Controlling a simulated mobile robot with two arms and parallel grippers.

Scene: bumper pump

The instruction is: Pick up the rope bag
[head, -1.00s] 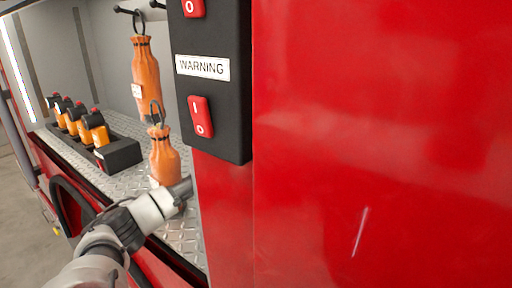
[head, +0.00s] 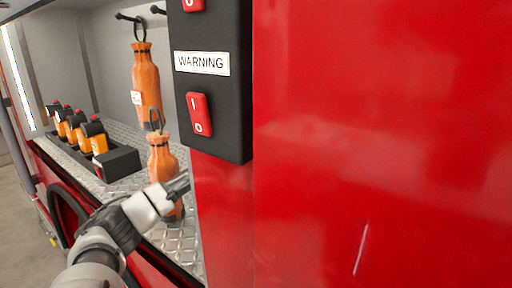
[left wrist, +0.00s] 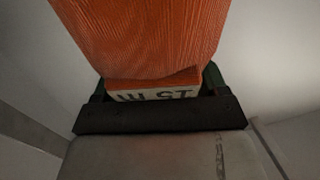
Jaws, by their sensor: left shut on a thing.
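One rope bag (head: 146,85) hangs from a hook inside the compartment. The other rope bag (head: 162,158) is lower and nearer, upright, above the diamond-plate shelf (head: 180,240). My left gripper (head: 178,187) lies across its lower part and is shut on it. In the left wrist view the orange fabric (left wrist: 140,40) and a white label with dark letters sit between the fingers. I cannot tell whether the held bag touches the shelf. My right gripper is not seen.
A red panel (head: 380,140) fills the right side. A black switch box (head: 212,130) with red switches and a WARNING label is close right of the bags. A black rack (head: 118,163) with several orange-and-black devices stands on the shelf at left.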

